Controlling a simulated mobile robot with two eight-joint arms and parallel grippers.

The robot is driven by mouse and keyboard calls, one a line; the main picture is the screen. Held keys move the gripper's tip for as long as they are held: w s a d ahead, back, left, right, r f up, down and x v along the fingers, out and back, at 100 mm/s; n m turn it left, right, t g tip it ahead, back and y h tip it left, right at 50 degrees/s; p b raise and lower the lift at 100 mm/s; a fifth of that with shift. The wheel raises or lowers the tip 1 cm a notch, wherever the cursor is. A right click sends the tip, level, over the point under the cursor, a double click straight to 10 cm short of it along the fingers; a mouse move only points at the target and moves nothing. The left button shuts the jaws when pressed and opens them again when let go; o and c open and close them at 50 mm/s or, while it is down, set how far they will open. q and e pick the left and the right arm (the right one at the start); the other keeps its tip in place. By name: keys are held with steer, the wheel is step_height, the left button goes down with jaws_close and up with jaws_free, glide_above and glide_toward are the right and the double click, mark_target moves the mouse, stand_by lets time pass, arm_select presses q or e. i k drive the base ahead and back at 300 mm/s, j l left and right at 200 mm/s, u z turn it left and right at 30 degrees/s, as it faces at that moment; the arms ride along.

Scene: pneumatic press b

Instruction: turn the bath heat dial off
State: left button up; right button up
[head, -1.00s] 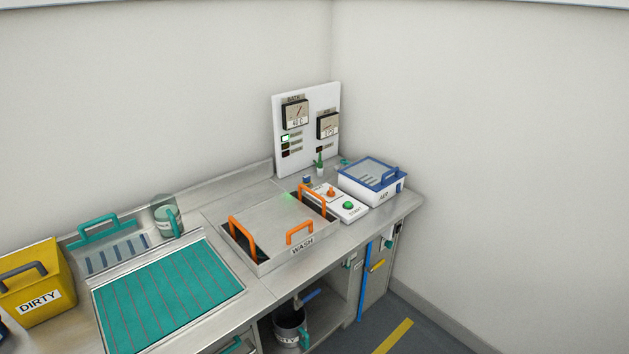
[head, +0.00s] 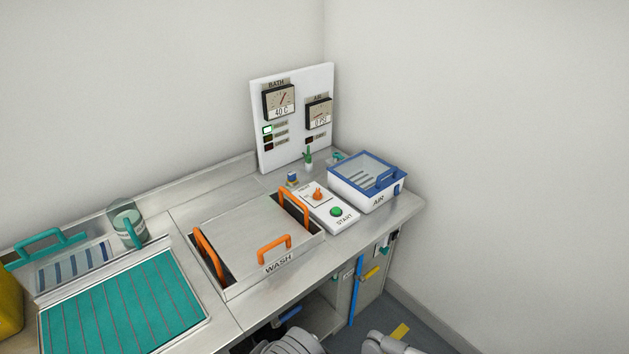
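The orange dial (head: 317,194) sits on a white control box, behind the green START button (head: 336,212). The lettering by the dial is too small to read, and its setting cannot be told. The BATH gauge (head: 279,102) on the upright white panel reads about 40 C. A small green light (head: 267,130) is lit under that gauge. Neither gripper shows. Pale parts of my own arms (head: 287,342) reach in at the bottom edge, well short of the dial.
A small cactus (head: 308,158) and a small blue-and-yellow item (head: 292,179) stand behind. A teal mat (head: 120,305) lies left.

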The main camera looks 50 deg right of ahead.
mark_target(317, 195)
steer(key=i+l, duration=0.1)
steer(key=l, duration=0.45)
steer(key=i+l, duration=0.1)
steer(key=l, duration=0.4)
steer(key=i+l, duration=0.1)
steer(key=l, duration=0.45)
steer(key=i+l+u, duration=0.1)
steer(key=l, duration=0.45)
steer(key=i+l, duration=0.1)
steer(key=l, duration=0.4)
